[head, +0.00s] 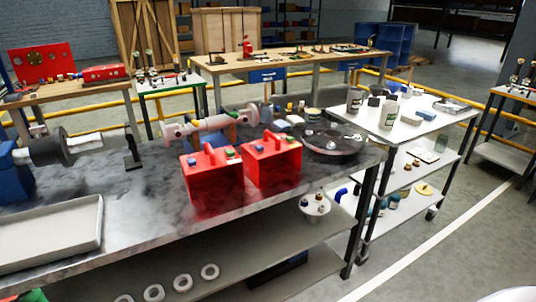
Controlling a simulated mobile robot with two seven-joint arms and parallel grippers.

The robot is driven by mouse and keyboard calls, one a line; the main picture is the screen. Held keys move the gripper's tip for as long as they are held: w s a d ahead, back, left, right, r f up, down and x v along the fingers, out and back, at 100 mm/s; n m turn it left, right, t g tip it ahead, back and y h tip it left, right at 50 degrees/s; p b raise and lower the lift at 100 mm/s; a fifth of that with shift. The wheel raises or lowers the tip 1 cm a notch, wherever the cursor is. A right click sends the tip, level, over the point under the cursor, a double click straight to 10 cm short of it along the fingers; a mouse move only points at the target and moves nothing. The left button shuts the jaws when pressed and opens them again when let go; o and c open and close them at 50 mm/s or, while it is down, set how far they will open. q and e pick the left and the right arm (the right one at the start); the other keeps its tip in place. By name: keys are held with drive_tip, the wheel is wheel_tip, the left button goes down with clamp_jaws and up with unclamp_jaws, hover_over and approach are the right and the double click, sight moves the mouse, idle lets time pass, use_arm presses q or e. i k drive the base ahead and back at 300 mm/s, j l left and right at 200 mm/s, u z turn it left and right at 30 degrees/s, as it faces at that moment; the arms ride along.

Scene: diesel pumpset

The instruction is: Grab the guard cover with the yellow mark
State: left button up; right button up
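Two red box-shaped covers with handles on top stand side by side on the dark metal bench. The left red cover (212,181) has small blue and green marks on its top. The right red cover (273,166) stands close beside it, slightly farther back, also with small bluish and green marks on top. I cannot make out a clear yellow mark on either one. Neither of my grippers is in view.
The metal bench (140,205) holds a grey tray (50,235), a shaft assembly (208,126) behind the covers and a dark round disc (333,143) to their right. A white cart (408,126) with bottles stands beyond. Bare bench lies left of the covers.

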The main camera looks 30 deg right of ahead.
sight(276, 149)
drive_tip(key=i+l, duration=0.1)
drive_tip(key=l, duration=0.6)
drive_tip(key=i+l, duration=0.1)
drive_tip(key=l, duration=0.55)
drive_tip(key=i+l+u, duration=0.1)
drive_tip(key=l, duration=0.6)
drive_tip(key=i+l, duration=0.1)
drive_tip(key=l, duration=0.6)
drive_tip(key=i+l, duration=0.1)
drive_tip(key=l, duration=0.6)
